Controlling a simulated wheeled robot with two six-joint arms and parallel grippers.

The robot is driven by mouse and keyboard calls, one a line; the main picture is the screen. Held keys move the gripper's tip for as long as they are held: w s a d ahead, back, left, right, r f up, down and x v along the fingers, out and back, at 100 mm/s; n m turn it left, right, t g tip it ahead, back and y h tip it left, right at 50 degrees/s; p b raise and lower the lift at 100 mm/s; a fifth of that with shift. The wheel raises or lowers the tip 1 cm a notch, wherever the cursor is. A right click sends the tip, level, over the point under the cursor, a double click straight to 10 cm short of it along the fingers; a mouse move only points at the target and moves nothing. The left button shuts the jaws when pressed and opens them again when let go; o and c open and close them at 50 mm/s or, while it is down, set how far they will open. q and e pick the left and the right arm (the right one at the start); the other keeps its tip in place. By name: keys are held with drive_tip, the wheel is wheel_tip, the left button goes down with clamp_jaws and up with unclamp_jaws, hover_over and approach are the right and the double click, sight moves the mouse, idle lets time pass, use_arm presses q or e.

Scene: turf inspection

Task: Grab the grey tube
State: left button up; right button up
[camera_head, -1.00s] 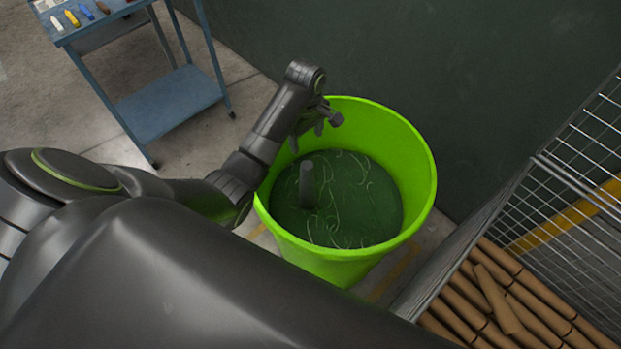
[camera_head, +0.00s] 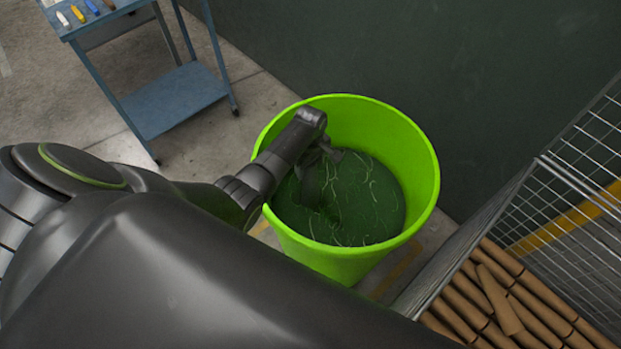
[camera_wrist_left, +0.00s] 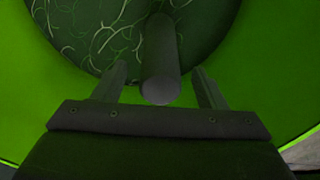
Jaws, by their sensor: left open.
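The grey tube (camera_wrist_left: 160,62) stands up from the dark green bottom inside the bright green bucket (camera_head: 413,165). In the left wrist view its round end faces the camera, between the two fingers of my left gripper (camera_wrist_left: 159,84). The fingers are open, with a gap on each side of the tube. In the head view my left gripper (camera_head: 325,160) reaches down inside the bucket and covers part of the tube (camera_head: 311,187). My right gripper is not in view.
The bucket's rim surrounds my left wrist. A blue cart (camera_head: 172,100) with small coloured items on top stands at the upper left. A wire cage (camera_head: 580,165) and a stack of brown tubes (camera_head: 497,300) are at the right. A dark wall (camera_head: 450,60) is behind.

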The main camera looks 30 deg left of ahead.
use_arm(q)
drive_tip(key=shift+f, duration=0.6)
drive_tip(key=shift+c, duration=0.3)
drive_tip(key=c, duration=1.3)
wheel_tip(320, 180, up, 10)
drive_tip(key=shift+r+p, duration=0.1)
drive_tip(key=shift+p, duration=0.45)
wheel_tip(320, 180, up, 17)
drive_tip(key=p, duration=1.7)
